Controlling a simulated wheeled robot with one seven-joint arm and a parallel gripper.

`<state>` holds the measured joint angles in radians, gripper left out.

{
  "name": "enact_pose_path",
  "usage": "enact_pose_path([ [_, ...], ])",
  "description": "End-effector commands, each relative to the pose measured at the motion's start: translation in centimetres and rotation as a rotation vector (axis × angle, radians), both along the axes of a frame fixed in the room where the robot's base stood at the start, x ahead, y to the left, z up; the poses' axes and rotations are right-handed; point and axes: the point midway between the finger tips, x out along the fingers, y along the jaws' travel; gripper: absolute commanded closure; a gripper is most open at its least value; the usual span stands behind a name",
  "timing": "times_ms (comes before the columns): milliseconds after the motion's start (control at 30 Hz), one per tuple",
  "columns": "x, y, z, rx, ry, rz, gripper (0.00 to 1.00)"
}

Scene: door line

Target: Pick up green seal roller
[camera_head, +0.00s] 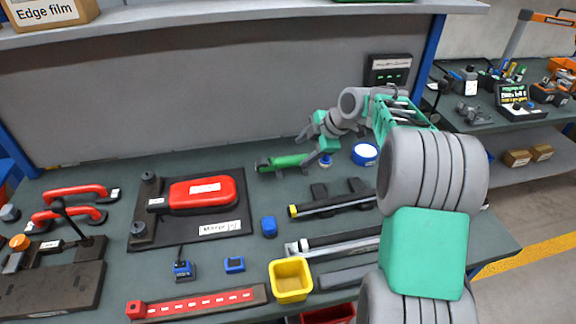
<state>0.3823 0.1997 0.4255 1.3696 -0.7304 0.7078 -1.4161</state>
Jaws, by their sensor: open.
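The green seal roller (286,162) lies on the dark bench top near the back panel, left of my gripper. My gripper (306,151) is open at the end of my grey and teal arm, which reaches in from the right. Its fingers are close to the right end of the roller. I cannot tell whether they touch it, and the part of the roller nearest the fingers is partly hidden.
A black mat (222,232) with a red case (202,193) lies to the left. A round white-topped blue tub (365,153) stands to the right. A shelf (250,15) overhangs behind.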

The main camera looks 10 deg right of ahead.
Motion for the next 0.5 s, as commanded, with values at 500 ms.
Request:
enact_pose_path([
  [500,3.2,3.3,-6.0,-0.005,-0.010,0.023,0.42],
])
